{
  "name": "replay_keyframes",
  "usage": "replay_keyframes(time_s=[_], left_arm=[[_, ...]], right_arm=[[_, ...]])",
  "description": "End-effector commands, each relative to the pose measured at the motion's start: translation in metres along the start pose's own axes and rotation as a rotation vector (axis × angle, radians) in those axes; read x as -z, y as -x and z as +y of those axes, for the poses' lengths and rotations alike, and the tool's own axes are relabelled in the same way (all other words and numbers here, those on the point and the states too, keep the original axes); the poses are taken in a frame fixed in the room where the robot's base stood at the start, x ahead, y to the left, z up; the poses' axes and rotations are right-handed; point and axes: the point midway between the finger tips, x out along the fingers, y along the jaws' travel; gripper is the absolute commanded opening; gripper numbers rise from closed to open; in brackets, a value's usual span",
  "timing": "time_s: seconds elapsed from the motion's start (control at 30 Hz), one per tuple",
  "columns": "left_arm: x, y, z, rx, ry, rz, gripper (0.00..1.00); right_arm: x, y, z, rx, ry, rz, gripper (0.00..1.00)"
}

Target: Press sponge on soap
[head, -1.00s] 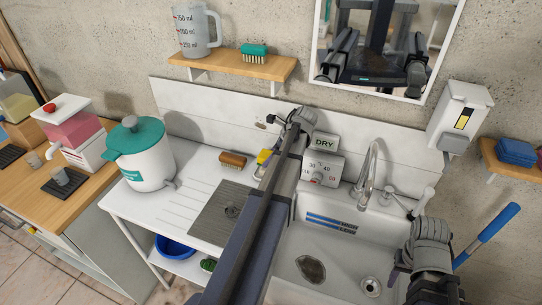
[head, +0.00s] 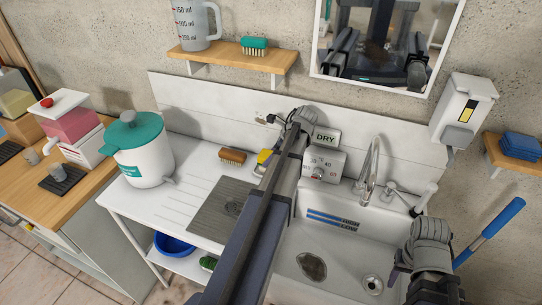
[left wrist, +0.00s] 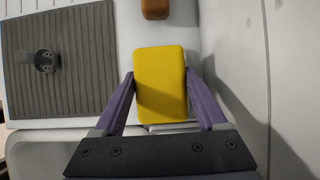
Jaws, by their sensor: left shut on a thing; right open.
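The yellow sponge (left wrist: 160,90) lies between the purple fingers of my left gripper (left wrist: 159,77), which is shut on it. In the head view only a part of the sponge (head: 263,158) shows beside my left arm, over the back of the white counter; the fingers are hidden there. I cannot tell whether it touches the counter. A white wall dispenser (head: 463,108) with a yellow label and grey lower part hangs at the right; it may be the soap. My right gripper (head: 412,275) is open and empty at the right of the sink.
A white pot with teal lid (head: 138,148) stands on the counter's left. The sink (head: 330,265), tap (head: 371,170) and DRY sign (head: 326,138) lie right of my left arm.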

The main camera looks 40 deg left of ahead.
Motion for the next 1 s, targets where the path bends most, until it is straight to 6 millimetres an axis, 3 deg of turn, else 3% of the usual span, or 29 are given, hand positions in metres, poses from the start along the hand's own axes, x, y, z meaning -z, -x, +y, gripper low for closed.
replay_keyframes(time_s=[1.0], left_arm=[[0.0048, -0.0083, 0.0, 0.0, 0.0, 0.0, 0.3]], right_arm=[[0.0006, -0.0095, -0.0009, 0.0, 0.0, 0.0, 0.5]])
